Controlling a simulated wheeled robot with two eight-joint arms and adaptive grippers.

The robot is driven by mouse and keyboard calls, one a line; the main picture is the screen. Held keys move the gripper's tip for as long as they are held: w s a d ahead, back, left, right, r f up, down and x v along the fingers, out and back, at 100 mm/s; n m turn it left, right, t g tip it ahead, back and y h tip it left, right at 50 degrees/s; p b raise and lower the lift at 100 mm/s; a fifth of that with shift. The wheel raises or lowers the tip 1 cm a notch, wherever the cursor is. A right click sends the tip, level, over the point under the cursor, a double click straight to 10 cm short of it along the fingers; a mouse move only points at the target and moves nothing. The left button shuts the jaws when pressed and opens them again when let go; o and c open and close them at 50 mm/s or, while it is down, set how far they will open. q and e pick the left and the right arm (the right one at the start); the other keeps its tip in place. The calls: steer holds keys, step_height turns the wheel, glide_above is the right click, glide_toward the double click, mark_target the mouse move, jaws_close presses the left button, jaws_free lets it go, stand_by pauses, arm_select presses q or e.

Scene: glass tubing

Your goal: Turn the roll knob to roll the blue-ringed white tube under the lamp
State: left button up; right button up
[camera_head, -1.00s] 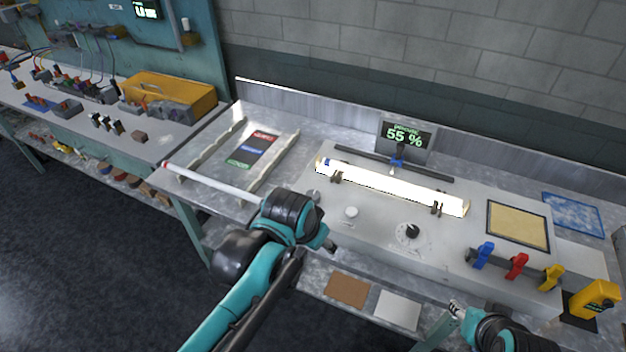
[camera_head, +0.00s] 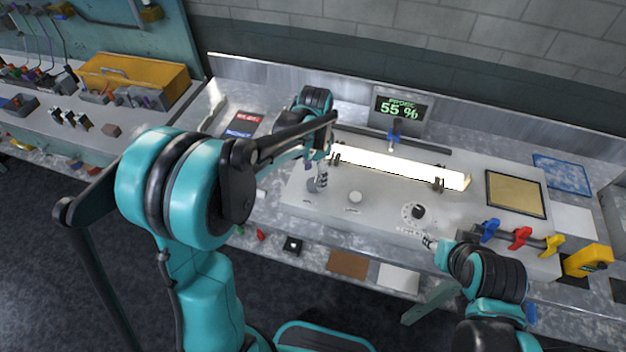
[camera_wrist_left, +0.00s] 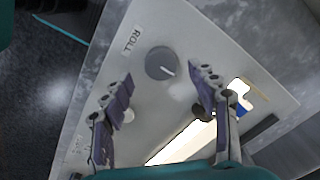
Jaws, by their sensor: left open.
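The roll knob (camera_wrist_left: 160,63) is a grey round knob with a white mark, beside a printed ROLL label (camera_wrist_left: 130,38) in the left wrist view. My left gripper (camera_wrist_left: 160,96) is open, its fingers spread on either side just short of the knob. In the head view the left gripper (camera_head: 321,174) is over the panel's left end. The white tube (camera_head: 400,166) glows brightly and rests across two dark holders; its blue ring (camera_wrist_left: 243,103) shows near one end in the wrist view. My right gripper (camera_head: 430,241) is near the panel's front edge; its opening is unclear.
A display (camera_head: 403,108) reads 55 % behind the tube. A white button (camera_head: 355,197) and black dial (camera_head: 418,211) are on the panel. Blue, red and yellow levers (camera_head: 521,238) stand at the right.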

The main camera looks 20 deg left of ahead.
mark_target(314, 183)
arm_select(q)
step_height(314, 183, down, 3)
steer(key=shift+w+r, duration=0.1)
steer(key=shift+f+b, duration=0.35)
steer(key=shift+f, duration=0.2)
steer(key=c, duration=1.1)
steer(key=n, duration=0.4)
steer(key=shift+n, duration=0.4)
steer(key=o, duration=1.1)
